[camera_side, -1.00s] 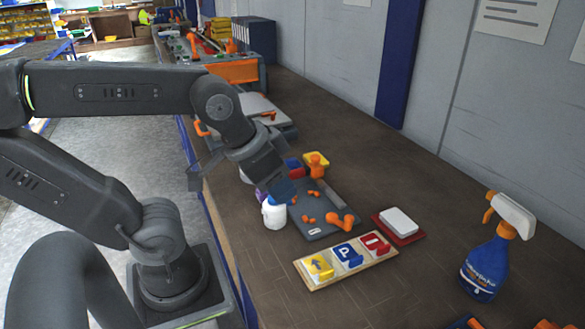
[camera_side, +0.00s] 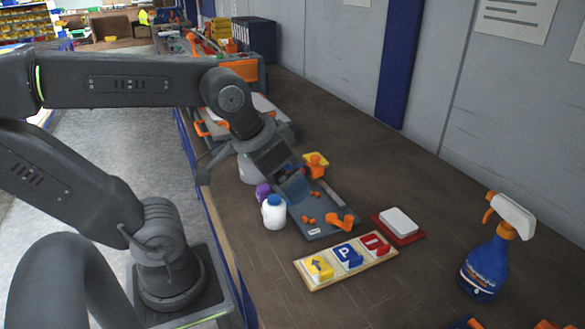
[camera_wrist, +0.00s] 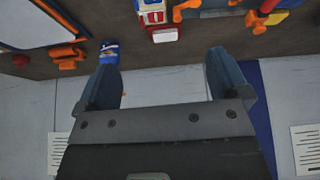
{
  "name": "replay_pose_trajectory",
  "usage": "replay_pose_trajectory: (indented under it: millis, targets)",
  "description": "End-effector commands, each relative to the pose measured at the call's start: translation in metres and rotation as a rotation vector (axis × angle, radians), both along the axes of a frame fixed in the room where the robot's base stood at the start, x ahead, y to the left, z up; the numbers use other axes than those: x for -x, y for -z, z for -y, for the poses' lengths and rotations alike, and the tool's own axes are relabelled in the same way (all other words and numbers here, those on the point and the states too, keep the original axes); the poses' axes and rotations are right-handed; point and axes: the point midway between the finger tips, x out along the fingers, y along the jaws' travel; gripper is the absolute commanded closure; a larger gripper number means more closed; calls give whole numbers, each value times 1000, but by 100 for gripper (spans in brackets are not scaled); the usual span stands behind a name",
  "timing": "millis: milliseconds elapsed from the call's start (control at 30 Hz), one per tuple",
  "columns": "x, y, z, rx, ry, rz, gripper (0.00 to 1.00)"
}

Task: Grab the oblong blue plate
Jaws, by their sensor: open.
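The blue plate with a white P (camera_side: 347,255) sits in the middle of a pale wooden board (camera_side: 302,266), between a yellow arrow plate (camera_side: 319,268) and a red plate (camera_side: 374,243). In the wrist view the blue plate (camera_wrist: 151,3) is cut by the top edge, with the red plate (camera_wrist: 153,18) below it. My gripper (camera_side: 296,190) is over the far part of a dark tray, behind the board and apart from the blue plate. In the wrist view my gripper (camera_wrist: 164,75) has its fingers wide apart with nothing between them.
The dark tray (camera_side: 322,230) holds small orange parts. A white bottle (camera_side: 274,212) stands left of it, and a yellow bin (camera_side: 315,159) behind. A white block on a red base (camera_side: 398,222) lies right of the board. A blue spray bottle (camera_side: 487,263) stands further right.

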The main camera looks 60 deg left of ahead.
Motion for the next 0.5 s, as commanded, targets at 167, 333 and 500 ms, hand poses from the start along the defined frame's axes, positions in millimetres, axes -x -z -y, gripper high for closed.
replay_pose_trajectory:
  millis: [167, 333, 500]
  targets:
    - [-54, -13, -39, 51, -266, -69, 6]
    - [-110, -12, -99, 109, -576, -131, 6]
    - [-155, 8, -174, 163, -888, -181, 6]
